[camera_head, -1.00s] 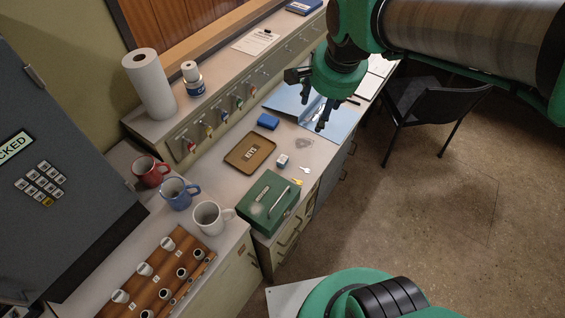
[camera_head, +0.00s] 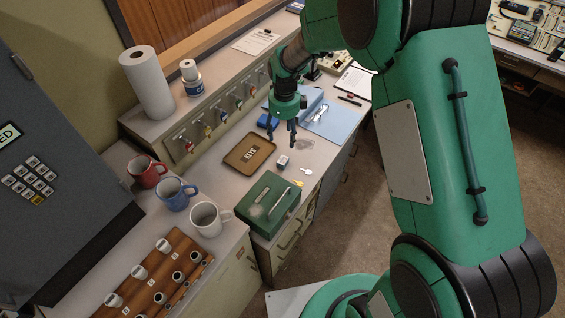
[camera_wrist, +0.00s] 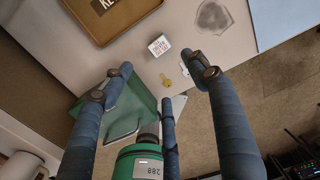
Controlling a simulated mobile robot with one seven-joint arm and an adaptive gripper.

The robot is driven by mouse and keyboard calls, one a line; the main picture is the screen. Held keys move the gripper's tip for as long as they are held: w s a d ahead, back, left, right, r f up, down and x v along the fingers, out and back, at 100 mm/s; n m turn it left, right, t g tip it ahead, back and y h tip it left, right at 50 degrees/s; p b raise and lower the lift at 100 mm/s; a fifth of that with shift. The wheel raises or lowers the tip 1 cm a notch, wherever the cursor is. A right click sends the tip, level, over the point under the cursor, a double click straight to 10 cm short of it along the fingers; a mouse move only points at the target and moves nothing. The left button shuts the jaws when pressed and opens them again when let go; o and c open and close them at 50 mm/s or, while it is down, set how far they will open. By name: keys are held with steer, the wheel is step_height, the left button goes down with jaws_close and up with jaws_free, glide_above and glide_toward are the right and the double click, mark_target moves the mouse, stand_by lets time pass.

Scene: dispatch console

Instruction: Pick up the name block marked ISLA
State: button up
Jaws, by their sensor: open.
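A small white block with a dark side (camera_head: 283,161) stands on the counter between the brown KEYS tray and the green box. In the wrist view the small block (camera_wrist: 159,45) shows several lines of small print on its face, too small to read, so I cannot confirm ISLA. My gripper (camera_head: 282,141) hangs above the counter, just beyond the block in the head view, fingers pointing down. In the wrist view my gripper (camera_wrist: 158,72) has its fingers spread wide with nothing between them, and the block shows beyond the gap between the fingertips.
The KEYS tray (camera_head: 234,160) lies left of the block, the green lidded box (camera_head: 256,213) nearer. Loose keys (camera_head: 299,183) lie to the right, near the counter edge. A blue folder (camera_head: 335,122) lies behind. Mugs (camera_head: 207,218) and a wooden rack (camera_head: 185,242) stand at the left.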

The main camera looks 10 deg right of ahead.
steer(key=f, duration=0.1)
steer(key=f+m, duration=0.1)
steer(key=shift+w+a+f, duration=0.2)
steer(key=shift+w+f, duration=0.1)
steer(key=b, duration=0.2)
glide_above(283, 160)
steer(key=shift+a+f, duration=0.1)
steer(key=shift+f, duration=4.2)
steer(key=shift+w+f+b, duration=0.1)
steer(key=shift+f+b, duration=0.85)
steer(key=shift+f, duration=1.7)
steer(key=c, duration=1.2)
